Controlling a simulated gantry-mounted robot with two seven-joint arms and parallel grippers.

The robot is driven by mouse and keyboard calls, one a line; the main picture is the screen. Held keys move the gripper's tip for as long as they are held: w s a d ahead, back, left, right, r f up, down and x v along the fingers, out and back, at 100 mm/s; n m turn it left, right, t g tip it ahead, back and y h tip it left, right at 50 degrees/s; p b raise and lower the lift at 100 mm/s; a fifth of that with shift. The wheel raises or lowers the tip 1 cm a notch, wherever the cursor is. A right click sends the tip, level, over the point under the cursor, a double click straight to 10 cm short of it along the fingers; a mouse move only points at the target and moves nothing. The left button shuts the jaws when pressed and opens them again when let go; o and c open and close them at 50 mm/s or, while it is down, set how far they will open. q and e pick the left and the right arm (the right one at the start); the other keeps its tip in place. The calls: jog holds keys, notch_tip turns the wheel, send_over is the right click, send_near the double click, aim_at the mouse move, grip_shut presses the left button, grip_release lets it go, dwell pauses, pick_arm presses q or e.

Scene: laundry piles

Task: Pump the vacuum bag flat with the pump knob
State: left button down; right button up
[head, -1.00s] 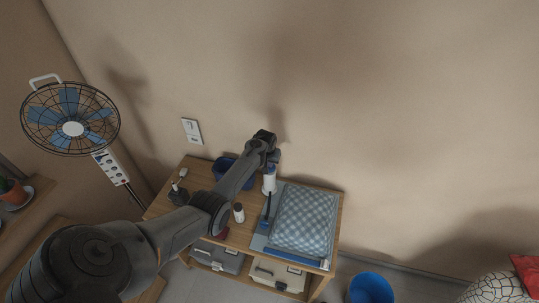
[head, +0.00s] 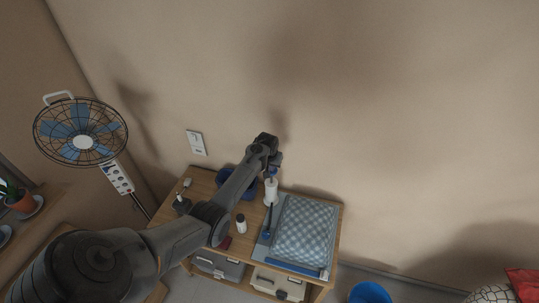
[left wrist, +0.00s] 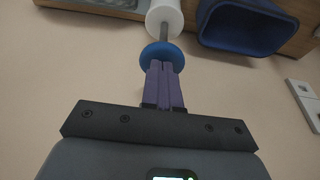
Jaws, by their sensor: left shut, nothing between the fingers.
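The vacuum bag (head: 305,230), pale blue and checked, lies puffed up on the wooden shelf unit's top. A white pump (head: 271,192) stands upright at its left, with a blue knob (head: 272,173) on top. In the left wrist view the knob (left wrist: 162,52) is a blue disc on a grey rod (left wrist: 164,32), with a length of rod showing above the white pump body (left wrist: 166,14). My left gripper (left wrist: 163,68) is shut and empty, its purple fingertips over the knob; contact cannot be told. My right gripper is out of view.
A dark blue bin (head: 228,178) stands behind my left arm on the wooden top (head: 203,180). A white bottle (head: 240,223) and a small brush holder (head: 182,204) are also there. A fan (head: 82,140) stands at left, and a blue bucket (head: 370,293) is on the floor at right.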

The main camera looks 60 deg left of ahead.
pick_arm(q)
jog(key=v, duration=0.7)
jog(key=shift+r, duration=0.2)
jog(key=shift+d, duration=0.1)
dwell(0.5)
dwell(0.6)
jog(key=shift+b, duration=0.35)
notch_tip(320, 180, up, 8)
jog(key=b, duration=0.5)
jog(key=shift+s, duration=0.15)
jog(key=shift+f, duration=0.15)
